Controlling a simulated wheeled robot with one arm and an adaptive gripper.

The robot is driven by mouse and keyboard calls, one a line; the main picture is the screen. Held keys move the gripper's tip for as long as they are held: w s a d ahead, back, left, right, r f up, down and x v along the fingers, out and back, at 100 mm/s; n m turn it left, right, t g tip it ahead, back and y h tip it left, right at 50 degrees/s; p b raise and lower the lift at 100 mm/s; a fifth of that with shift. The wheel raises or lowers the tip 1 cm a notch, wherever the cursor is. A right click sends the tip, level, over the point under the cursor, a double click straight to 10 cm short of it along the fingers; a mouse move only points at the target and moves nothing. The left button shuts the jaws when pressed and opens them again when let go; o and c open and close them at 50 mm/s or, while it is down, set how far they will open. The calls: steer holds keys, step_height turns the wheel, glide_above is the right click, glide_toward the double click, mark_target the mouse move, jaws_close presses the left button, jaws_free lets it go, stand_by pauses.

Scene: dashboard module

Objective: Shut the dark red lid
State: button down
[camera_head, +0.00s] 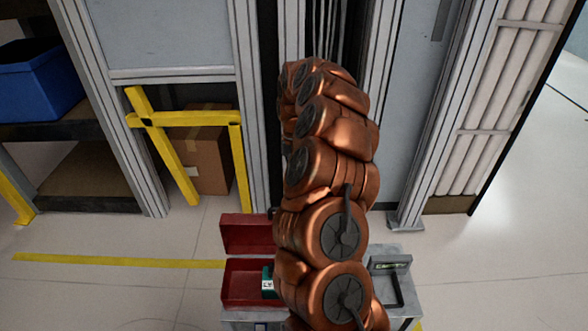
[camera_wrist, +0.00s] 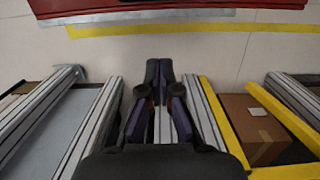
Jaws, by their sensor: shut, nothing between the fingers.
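The dark red lid (camera_head: 245,234) stands raised at the back of a dark red box (camera_head: 243,285), so the box is open. My copper arm covers the right side of both. A dark red edge, likely the lid, also crosses the top of the wrist view (camera_wrist: 190,5). My gripper (camera_wrist: 160,72) is shut and empty, pointing toward that edge with a gap of floor showing between them. In the head view the gripper is mostly hidden behind my arm.
A green and white item (camera_head: 267,281) sits in the box. A grey module with a dark frame (camera_head: 386,287) lies right of my arm. Behind stand metal posts (camera_head: 250,100), a yellow frame (camera_head: 188,119) and a cardboard box (camera_head: 208,155).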

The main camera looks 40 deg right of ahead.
steer(key=s+a+f, duration=0.2)
steer(key=s+f, duration=0.1)
steer(key=f, duration=0.2)
steer(key=shift+s+a+f+b, duration=0.35)
steer(key=shift+a, duration=0.05)
steer(key=shift+s+a, duration=0.1)
stand_by(0.5)
